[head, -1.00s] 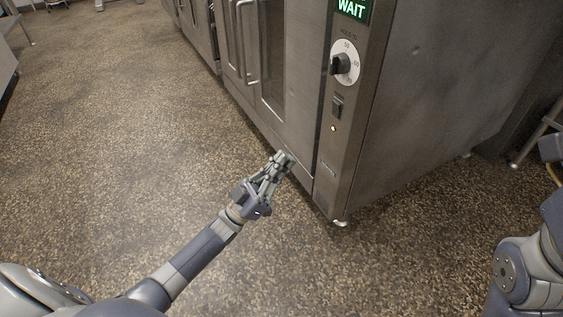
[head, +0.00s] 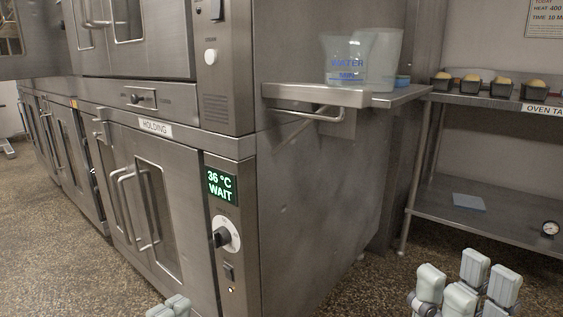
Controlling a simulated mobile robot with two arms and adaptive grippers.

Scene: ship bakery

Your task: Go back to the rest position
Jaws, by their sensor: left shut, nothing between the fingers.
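My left gripper (head: 170,308) shows only as pale fingertips at the bottom edge of the head view, below the holding cabinet's front. The fingertips are close together, shut and empty; the rest of that arm is out of frame. My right gripper (head: 466,287) is at the bottom right, fingers pointing up. Its fingers stand apart with a gap between them, and I see nothing held in it. Its arm is cut off by the frame.
The steel holding cabinet (head: 317,215) has its doors closed and its display (head: 221,187) reads 36 °C WAIT. A side shelf (head: 315,96) holds clear jugs (head: 347,62). A steel table (head: 465,218) with filled tins (head: 502,88) stands at right.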

